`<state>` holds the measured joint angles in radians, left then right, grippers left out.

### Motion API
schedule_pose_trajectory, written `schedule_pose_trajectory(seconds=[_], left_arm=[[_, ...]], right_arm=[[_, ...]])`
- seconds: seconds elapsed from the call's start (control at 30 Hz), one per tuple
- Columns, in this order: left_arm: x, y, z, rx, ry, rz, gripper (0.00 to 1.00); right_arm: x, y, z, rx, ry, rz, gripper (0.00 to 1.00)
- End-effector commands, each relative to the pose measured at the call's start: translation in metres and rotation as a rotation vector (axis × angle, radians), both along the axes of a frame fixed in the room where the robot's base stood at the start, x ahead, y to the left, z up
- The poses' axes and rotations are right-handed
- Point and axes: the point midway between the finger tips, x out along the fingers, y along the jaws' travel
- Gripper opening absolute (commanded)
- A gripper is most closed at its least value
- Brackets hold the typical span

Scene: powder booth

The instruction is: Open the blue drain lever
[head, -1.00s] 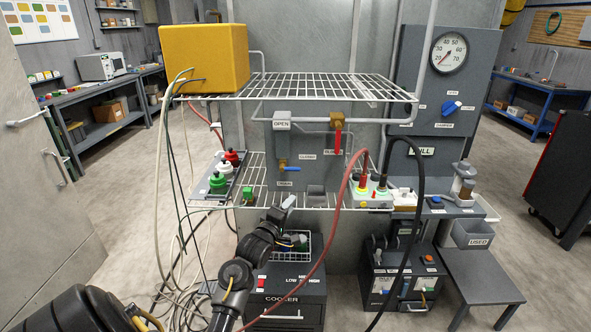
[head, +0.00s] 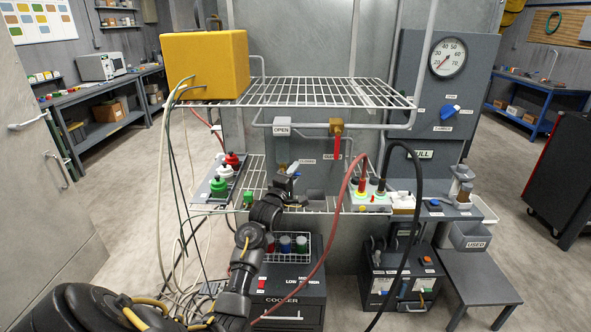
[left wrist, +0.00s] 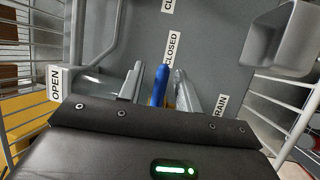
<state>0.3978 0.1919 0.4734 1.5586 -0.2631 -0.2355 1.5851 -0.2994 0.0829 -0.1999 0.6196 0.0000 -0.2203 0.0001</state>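The blue drain lever (left wrist: 160,86) shows in the left wrist view as a short blue bar between the two fingers of my left gripper (left wrist: 158,90). Gaps seem to show on both sides of it, so the fingers look open around it. In the head view my left gripper (head: 292,171) is at the pipework under the upper wire shelf and covers most of the lever. CLOSED (left wrist: 172,48) and DRAIN (left wrist: 219,106) labels are near the lever in the wrist view. My right gripper is in neither view.
A red lever (head: 337,147) hangs to the right on the pipe. The upper wire shelf (head: 320,92) is above, with a yellow box (head: 205,65). Red and green connectors (head: 219,187) stand left. A red hose (head: 334,220) loops in front at right. A small grey bin (left wrist: 283,42) is nearby.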

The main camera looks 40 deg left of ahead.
Motion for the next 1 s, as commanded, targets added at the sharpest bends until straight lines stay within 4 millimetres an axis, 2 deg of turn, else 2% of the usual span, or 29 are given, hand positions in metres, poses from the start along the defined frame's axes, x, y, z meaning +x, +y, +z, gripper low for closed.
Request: schedule_pose_trajectory(seconds=[0.17, 0.47, 0.73, 1.0], left_arm=[[0.0125, 0.0026, 0.0021, 0.000, 0.002, -0.001, 0.34], [0.0139, 0.0030, 0.0020, 0.001, 0.001, -0.001, 0.34], [0.0135, 0.0033, 0.0018, 0.001, 0.001, 0.000, 0.00], [0.0133, 0.0042, 0.0022, 0.012, 0.010, 0.001, 0.00]], right_arm=[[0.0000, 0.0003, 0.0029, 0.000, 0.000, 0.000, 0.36], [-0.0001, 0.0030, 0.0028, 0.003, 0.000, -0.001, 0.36], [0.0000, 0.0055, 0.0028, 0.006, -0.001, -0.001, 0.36], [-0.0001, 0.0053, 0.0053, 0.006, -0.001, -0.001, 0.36]])
